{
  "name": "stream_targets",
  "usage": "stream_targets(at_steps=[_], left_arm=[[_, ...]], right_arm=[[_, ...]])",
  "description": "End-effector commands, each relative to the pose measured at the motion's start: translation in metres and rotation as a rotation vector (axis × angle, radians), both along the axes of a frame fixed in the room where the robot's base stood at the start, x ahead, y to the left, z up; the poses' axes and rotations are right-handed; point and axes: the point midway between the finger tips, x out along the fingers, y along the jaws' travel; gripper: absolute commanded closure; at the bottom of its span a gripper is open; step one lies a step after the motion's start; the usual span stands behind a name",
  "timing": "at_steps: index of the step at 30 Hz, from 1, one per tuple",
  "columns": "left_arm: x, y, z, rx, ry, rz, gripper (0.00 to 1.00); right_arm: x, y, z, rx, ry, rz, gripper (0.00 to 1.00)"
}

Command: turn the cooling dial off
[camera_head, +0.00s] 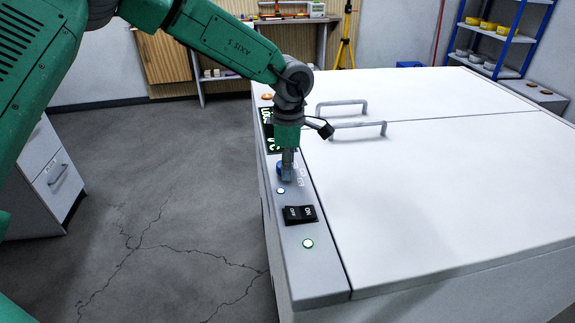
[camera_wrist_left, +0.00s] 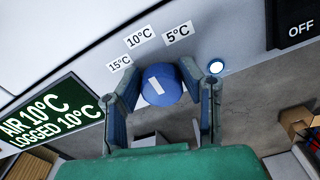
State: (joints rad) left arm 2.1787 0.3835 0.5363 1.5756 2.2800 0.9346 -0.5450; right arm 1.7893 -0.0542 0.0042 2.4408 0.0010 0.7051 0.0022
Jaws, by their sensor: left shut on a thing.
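The cooling dial (camera_wrist_left: 162,85) is a round blue knob with a white mark, in the middle of the left wrist view. It shows in part in the head view (camera_head: 281,168) on the grey control strip of the white chest unit. Labels for 15°C, 10°C and 5°C (camera_wrist_left: 178,34) stand around it. My left gripper (camera_head: 286,174) points down at the dial; in the left wrist view its two fingers (camera_wrist_left: 164,88) are on either side of the dial and shut on it. My right gripper is in neither view.
A black rocker switch (camera_head: 300,214) sits nearer on the strip, with lit round lamps beside it. A green display (camera_wrist_left: 45,120) reads "AIR 10°C, LOGGED 10°C". The white lids carry grey handles (camera_head: 342,108). A drawer cabinet (camera_head: 50,175) stands left; floor between is clear.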

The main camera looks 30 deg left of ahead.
Motion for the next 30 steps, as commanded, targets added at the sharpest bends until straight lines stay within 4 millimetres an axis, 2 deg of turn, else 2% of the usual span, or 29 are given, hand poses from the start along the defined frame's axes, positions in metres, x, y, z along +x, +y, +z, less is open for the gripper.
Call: stream_targets(at_steps=[1,11,17,23,30], left_arm=[[0.003,-0.004,0.005,-0.013,-0.015,-0.002,0.95],[0.002,0.002,0.005,-0.014,-0.014,0.002,0.95],[0.002,0.004,0.006,-0.009,-0.014,0.042,0.95],[0.002,0.005,0.008,-0.009,-0.013,0.155,0.95],[0.002,0.006,0.009,-0.007,-0.012,0.367,0.95]], right_arm=[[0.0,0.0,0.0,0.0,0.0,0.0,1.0],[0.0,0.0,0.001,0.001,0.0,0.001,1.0],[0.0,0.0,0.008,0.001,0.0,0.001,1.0],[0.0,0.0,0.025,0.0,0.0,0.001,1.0],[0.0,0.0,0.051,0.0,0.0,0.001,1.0]])
